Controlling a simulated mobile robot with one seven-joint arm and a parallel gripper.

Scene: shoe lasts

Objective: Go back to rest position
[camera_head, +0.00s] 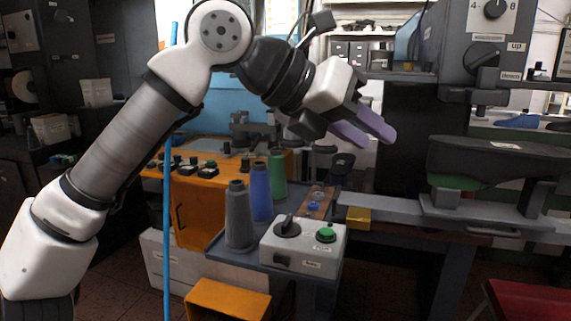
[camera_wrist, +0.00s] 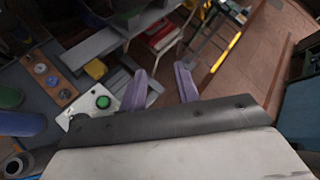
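My gripper (camera_head: 362,132) is raised in the air in the head view, with purple fingers pointing down and to the right. In the wrist view the two fingers (camera_wrist: 163,88) stand apart with nothing between them. The gripper is above and to the right of a grey control box (camera_head: 303,247) with a black knob and a green button. It touches nothing that I can see. The control box also shows in the wrist view (camera_wrist: 122,95), partly hidden behind my gripper.
Grey, blue (camera_head: 261,192) and green thread cones stand on a dark table beside the control box. A large machine (camera_head: 490,165) with a dark last-shaped block is at the right. An orange cabinet (camera_head: 193,213) is behind. A vertical blue pole (camera_head: 167,230) stands at left.

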